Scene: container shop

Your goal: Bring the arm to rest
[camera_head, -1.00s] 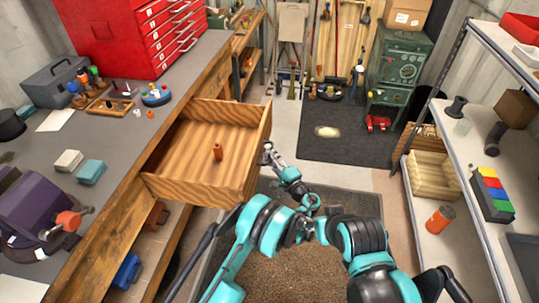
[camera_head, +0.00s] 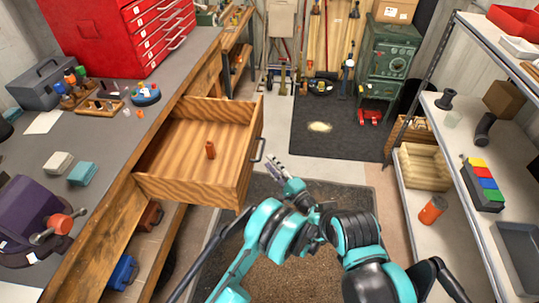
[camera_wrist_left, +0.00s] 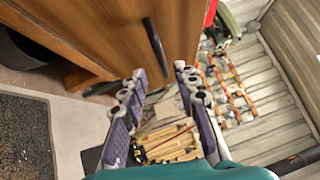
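My left gripper (camera_head: 272,163) is just right of the open wooden drawer (camera_head: 160,186), beside its front panel. In the left wrist view its two purple-grey fingers (camera_wrist_left: 158,80) stand apart with nothing between them. The black drawer handle (camera_head: 258,149) is close to the fingers and also shows in the left wrist view (camera_wrist_left: 155,46). I see no contact with it. My right gripper does not show; my teal and black arm links fill the lower middle of the head view.
A grey workbench (camera_head: 100,150) with a red tool chest (camera_head: 95,40) is on the left. A metal shelf (camera_head: 460,190) with an orange can (camera_head: 432,210) is on the right. A green machine (camera_head: 390,60) stands at the back. The dark mat (camera_head: 340,130) is mostly clear floor.

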